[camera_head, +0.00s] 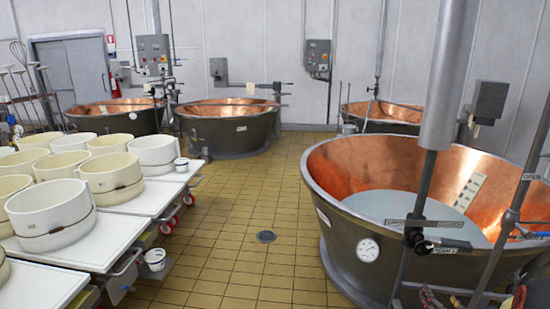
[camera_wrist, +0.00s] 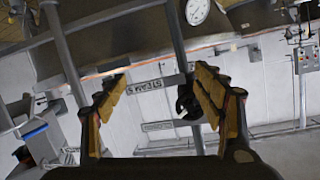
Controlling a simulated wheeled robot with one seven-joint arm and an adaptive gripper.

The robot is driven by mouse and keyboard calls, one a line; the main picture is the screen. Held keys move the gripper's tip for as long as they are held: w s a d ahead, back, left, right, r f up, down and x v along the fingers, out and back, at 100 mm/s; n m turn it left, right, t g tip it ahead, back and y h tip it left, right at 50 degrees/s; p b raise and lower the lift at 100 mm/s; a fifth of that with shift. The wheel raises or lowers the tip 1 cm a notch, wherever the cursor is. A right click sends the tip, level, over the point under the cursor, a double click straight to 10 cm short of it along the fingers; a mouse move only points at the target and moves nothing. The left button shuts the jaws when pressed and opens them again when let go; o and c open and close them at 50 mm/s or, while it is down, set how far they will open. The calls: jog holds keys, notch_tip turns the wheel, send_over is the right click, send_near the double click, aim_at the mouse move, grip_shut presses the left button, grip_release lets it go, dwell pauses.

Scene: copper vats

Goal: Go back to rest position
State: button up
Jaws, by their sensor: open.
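My gripper (camera_wrist: 162,78) shows in the wrist view, with its two yellow-padded fingers spread apart and nothing held between them. A black handle on a grey pipe (camera_wrist: 185,104) appears between the fingers, close to the right one; I cannot tell its exact distance. Labelled grey bars (camera_wrist: 160,84) cross behind the fingers. In the head view my gripper is not seen. The large copper vat (camera_head: 342,235) at the right holds pale liquid (camera_head: 410,207). A black valve handle (camera_head: 415,237) and pipes stand at its near side.
A round gauge (camera_head: 368,250) sits on the near vat's wall. More copper vats (camera_head: 228,128) stand along the back. White tables (camera_head: 150,200) with several cream moulds (camera_head: 50,206) fill the left.

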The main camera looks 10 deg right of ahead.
jog(key=s+f+g, duration=0.4)
jog(key=s+f, duration=0.2)
jog(key=s+a+r+g, duration=0.1)
jog(key=s+a+g, duration=0.35)
jog(key=s, duration=0.25)
jog(key=s+a+r+n+y, duration=0.1)
jog(key=s+a+r, duration=0.3)
jog(key=a+r, duration=0.4)
jog(key=s+a+r+n+y, duration=0.2)
jog(key=s+a+r, duration=0.3)
jog(key=a, duration=1.2)
jog(key=s+a+r+n+y+p, duration=0.1)
jog(key=s+a+r+n+y, duration=0.1)
jog(key=a+r, duration=1)
jog(key=s+r+n, duration=0.1)
jog(key=s, duration=0.1)
jog(key=shift+s+a, duration=0.3)
jog(key=shift+a, duration=0.05)
jog(key=shift+c, duration=0.7)
